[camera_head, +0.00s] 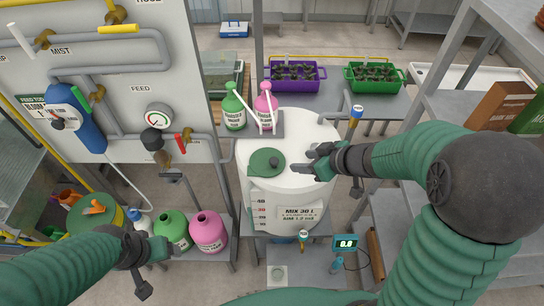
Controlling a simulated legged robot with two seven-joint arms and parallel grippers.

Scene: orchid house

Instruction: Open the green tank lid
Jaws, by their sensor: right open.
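The round green lid (262,165) lies flat on top of the white mixing tank (300,190), left of the middle, and looks closed. A small dark handle shows on its right part. My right gripper (303,163) is open and empty just above the tank top, to the right of the lid. Its fingers point left toward the lid with a small gap between. My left gripper (154,270) is low at the left, far from the lid, in front of the lower shelf; its fingers look spread and empty.
Pipes, valves and a gauge (158,116) are on the left panel. Purple (292,80) and green (373,80) planters stand behind. A blue-handled valve (355,114) is behind my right arm.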

